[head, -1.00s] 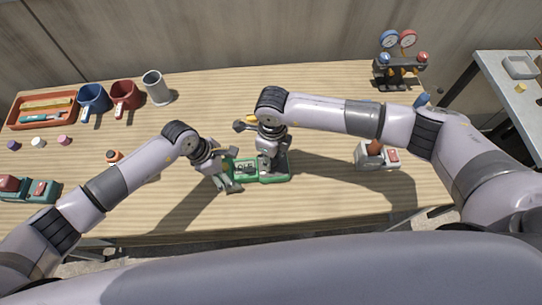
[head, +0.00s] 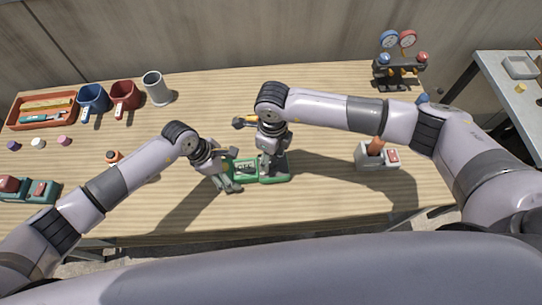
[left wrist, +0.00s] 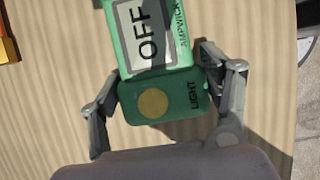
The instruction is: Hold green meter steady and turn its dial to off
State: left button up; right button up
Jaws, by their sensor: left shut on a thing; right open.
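The green meter (head: 245,180) lies on the wooden table, in front of me. Its display (left wrist: 145,36) reads OFF in the left wrist view, and a round yellow-brown button (left wrist: 153,103) sits by the word LIGHT. My left gripper (head: 231,175) is shut on the meter's near-left end; its fingers (left wrist: 165,82) press on both sides of the casing in the left wrist view. My right gripper (head: 271,168) points down over the right part of the meter, its jaws open. It hides the dial, so I cannot see the dial's position or whether the fingers touch it.
A gauge manifold (head: 398,72) stands at the back right. A grey box with a red switch (head: 379,157) is to the right. The back middle is clear.

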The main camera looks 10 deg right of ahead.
notch_tip(320, 180, up, 11)
jog(key=shift+w+d+f, duration=0.15)
jog(key=shift+w+f, duration=0.05)
jog(key=shift+w, duration=0.05)
pick_arm(q)
jog(key=o, duration=1.7)
jog(key=shift+c, duration=0.2)
jog(key=shift+o, duration=0.6)
jog(key=p+v, duration=0.5)
jog(key=v, duration=0.4)
jog(key=shift+p, duration=0.4)
pick_arm(e)
notch_tip(320, 180, up, 6)
send_over(272, 159)
jog(key=shift+f, duration=0.15)
